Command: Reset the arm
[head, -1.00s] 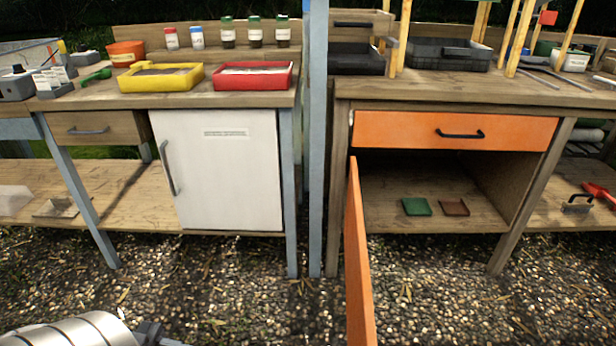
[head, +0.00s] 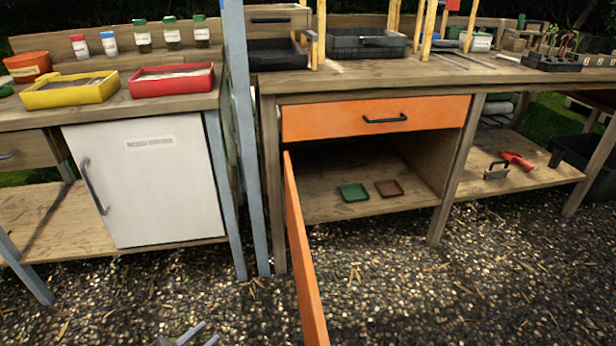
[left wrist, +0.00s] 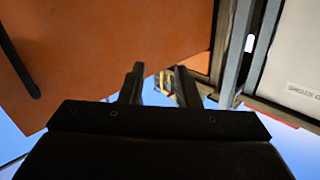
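My left gripper (head: 190,337) shows only its tips at the bottom edge of the head view, low over the gravel. In the left wrist view its two fingers (left wrist: 158,88) stand apart with nothing between them. The open orange cabinet door (head: 302,255) is to the right of the gripper in the head view, with a gap between them. The orange door (left wrist: 120,45) also fills the upper left of the wrist view, with its dark handle at the far left. My right gripper is not in view.
The orange drawer (head: 375,118) is shut above the open compartment, which holds a green tray (head: 353,192) and a brown tray (head: 389,188). A white cabinet door (head: 150,180) is shut on the left. Blue posts (head: 245,140) stand between the benches. The gravel (head: 450,290) in front is clear.

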